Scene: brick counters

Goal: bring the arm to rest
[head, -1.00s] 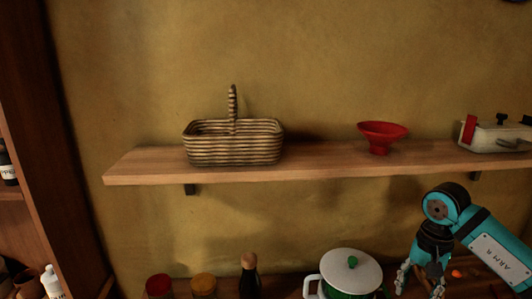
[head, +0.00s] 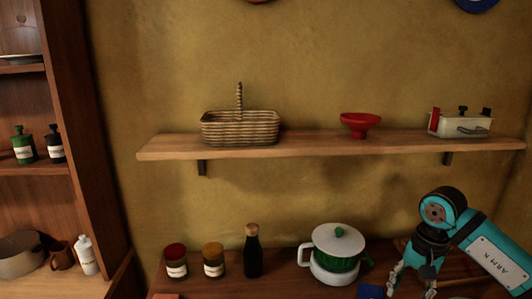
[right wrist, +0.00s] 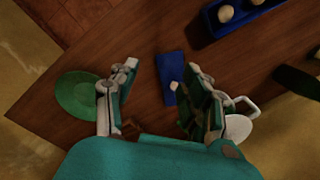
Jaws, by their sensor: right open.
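My right arm (head: 482,248), teal and marked "ARM R", comes in from the right edge in the head view and bends down over the wooden counter. My right gripper (head: 411,284) hangs low beside a white and green pot with a white lid (head: 338,244). In the right wrist view the same gripper (right wrist: 163,78) has its two fingers spread apart, with nothing held between them. A flat blue item (right wrist: 172,68) lies on the counter below and beyond the fingers, with a small pale object (right wrist: 174,86) at it. My left gripper is not in view.
Jars (head: 176,262) and a dark bottle (head: 253,252) stand left of the pot. A wall shelf (head: 310,147) above holds a basket (head: 240,128), a red bowl (head: 360,123) and a pale box (head: 462,124). The wrist view shows a green plate (right wrist: 82,97) and blue tray (right wrist: 212,25).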

